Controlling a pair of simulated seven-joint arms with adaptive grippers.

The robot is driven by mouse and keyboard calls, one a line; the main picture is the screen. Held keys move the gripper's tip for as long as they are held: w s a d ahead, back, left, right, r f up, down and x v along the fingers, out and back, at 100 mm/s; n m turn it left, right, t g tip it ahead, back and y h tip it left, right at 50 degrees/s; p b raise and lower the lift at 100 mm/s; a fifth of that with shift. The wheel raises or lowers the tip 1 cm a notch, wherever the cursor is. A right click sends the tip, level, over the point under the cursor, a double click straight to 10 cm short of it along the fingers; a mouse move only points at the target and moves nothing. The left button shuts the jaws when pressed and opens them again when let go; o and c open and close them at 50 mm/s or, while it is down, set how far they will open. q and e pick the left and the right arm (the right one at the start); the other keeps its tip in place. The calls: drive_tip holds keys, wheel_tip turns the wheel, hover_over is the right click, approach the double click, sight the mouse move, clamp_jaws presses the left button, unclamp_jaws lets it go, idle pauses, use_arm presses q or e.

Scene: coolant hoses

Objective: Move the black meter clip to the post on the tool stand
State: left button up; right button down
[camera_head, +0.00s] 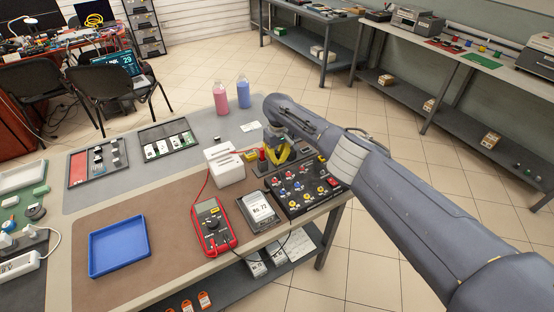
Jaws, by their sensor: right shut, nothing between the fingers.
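My right gripper (281,157) comes in from the right. It is shut and empty, low over the small dark stand between the white box and the terminal board. A red clip (262,154) stands upright on this stand, just left of the gripper. I cannot make out the black meter clip; it may be hidden by my gripper or lost among the small parts. The red multimeter (213,226) lies on the brown mat, with a red lead going up to the white box and a dark lead along the table's front right. My left gripper is not in view.
The terminal board (291,205) with coloured knobs sits below my right arm. A white box (224,166), a display unit (259,210) and a blue tray (118,246) stand nearby. Pink (221,99) and blue (243,94) bottles stand at the back. The mat between tray and multimeter is clear.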

drive_tip(key=c, duration=2.1)
unclamp_jaws()
drive_tip(key=shift+f, duration=0.1)
drive_tip(key=shift+c, duration=0.2)
drive_tip(key=o, duration=0.5)
drive_tip(key=shift+o, duration=0.6)
drive_tip(key=shift+a, duration=0.1)
drive_tip(key=shift+c, duration=0.3)
drive_tip(key=shift+o, duration=0.7)
drive_tip(key=shift+d+r, duration=0.2)
drive_tip(key=shift+r, duration=4.3)
